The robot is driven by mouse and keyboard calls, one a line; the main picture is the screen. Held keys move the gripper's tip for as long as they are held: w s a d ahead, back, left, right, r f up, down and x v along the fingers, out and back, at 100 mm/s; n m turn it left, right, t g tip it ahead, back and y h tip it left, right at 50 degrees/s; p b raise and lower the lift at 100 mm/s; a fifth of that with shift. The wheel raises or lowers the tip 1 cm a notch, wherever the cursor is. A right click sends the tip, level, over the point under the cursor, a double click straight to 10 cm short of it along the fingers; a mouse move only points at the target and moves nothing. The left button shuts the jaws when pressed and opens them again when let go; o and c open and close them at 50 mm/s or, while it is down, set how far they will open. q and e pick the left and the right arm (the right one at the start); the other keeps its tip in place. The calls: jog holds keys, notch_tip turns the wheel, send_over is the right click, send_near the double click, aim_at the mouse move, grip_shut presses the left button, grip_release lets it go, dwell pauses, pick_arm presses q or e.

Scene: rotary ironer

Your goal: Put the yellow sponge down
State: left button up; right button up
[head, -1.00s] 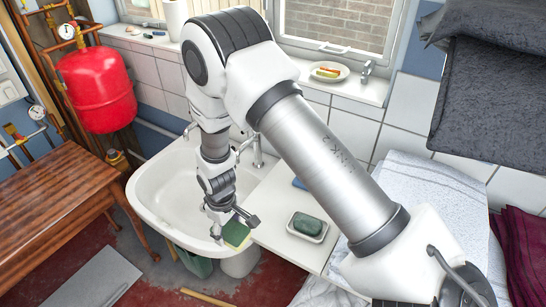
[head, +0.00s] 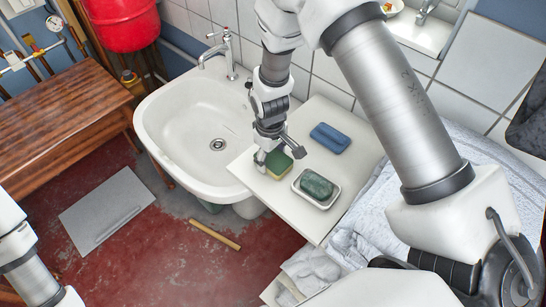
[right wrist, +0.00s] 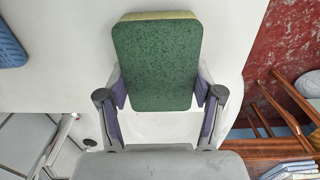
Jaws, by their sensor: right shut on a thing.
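The yellow sponge (head: 280,168) has a green scouring face on top and a thin yellow edge showing. It is over the white countertop (head: 335,160), near its left edge beside the basin. My right gripper (head: 277,156) is shut on it. In the right wrist view the sponge (right wrist: 157,62) sits between the two finger pads (right wrist: 159,93), green face toward the camera. It looks at or just above the countertop; I cannot tell whether it touches. Part of my left arm shows at the lower left of the head view, but its gripper is out of view.
A blue sponge (head: 329,138) lies behind on the countertop. A white soap dish (head: 303,192) with green soap (head: 316,183) is just right of the held sponge. The sink basin (head: 180,120) is to the left. Bare countertop lies between sponge and basin edge.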

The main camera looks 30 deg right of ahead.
aim_at(272, 157)
jog(key=shift+d, duration=0.2)
jog(key=o, duration=1.1)
jog(key=shift+s, duration=0.15)
jog(key=shift+a, duration=0.2)
jog(key=shift+d+r, duration=0.1)
jog(key=shift+r, duration=0.3)
notch_tip(272, 157, up, 11)
jog(key=b, duration=0.2)
jog(key=shift+r, duration=0.2)
